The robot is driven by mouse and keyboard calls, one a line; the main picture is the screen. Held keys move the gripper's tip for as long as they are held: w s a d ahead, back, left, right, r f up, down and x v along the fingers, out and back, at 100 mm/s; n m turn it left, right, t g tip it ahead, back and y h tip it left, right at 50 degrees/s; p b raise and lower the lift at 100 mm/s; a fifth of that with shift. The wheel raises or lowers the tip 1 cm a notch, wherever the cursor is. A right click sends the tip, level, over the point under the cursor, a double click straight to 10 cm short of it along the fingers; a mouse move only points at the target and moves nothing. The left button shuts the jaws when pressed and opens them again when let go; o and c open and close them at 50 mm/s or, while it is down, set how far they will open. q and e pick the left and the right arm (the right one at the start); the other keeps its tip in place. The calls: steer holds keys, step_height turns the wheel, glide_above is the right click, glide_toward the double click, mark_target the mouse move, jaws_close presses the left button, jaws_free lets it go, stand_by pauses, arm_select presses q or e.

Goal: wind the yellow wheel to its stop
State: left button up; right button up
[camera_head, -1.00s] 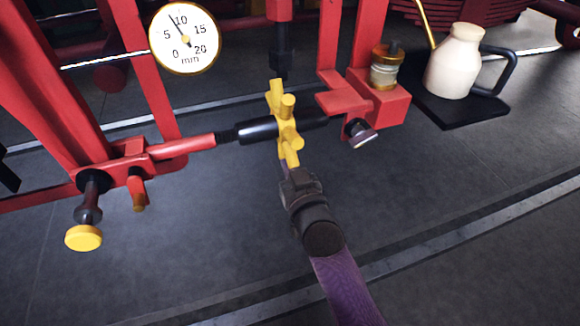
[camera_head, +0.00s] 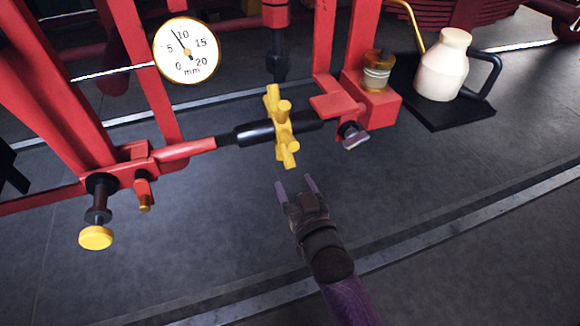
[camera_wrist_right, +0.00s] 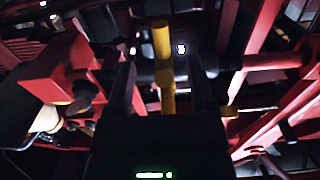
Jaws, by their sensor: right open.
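The yellow wheel (camera_head: 282,127), a hub with several stubby spokes, sits on a dark horizontal shaft between red brackets. My right gripper (camera_head: 297,184) is open and empty, just below and in front of the wheel, apart from its lowest spoke. In the right wrist view a yellow spoke (camera_wrist_right: 164,65) shows beyond the two dark fingers (camera_wrist_right: 164,90), lined up with the gap between them. A round white dial (camera_head: 187,51) marked in mm stands at the upper left, its needle a little below 10. My left gripper is not in view.
A yellow knob (camera_head: 96,237) hangs at the lower left of the red frame (camera_head: 140,75). A red block (camera_head: 372,104) with a glass cup (camera_head: 377,70) stands right of the wheel. A cream jug (camera_head: 441,66) stands on a dark tray (camera_head: 450,117). The floor in front is clear.

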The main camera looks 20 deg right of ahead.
steer(key=shift+s, duration=0.3)
steer(key=p, duration=0.5)
glide_toward(291, 143)
steer(key=w+f, duration=0.1)
steer(key=w, duration=0.5)
steer(key=shift+s+d, duration=0.15)
steer(key=shift+s, duration=0.1)
steer(key=w+b, duration=0.2)
steer(key=w, duration=0.1)
steer(key=w+b, duration=0.1)
steer(key=shift+w+f, duration=0.4)
steer(key=shift+w+r+b, duration=0.1)
steer(key=shift+w+b, duration=0.3)
steer(key=shift+w, duration=0.1)
steer(key=shift+r, duration=0.1)
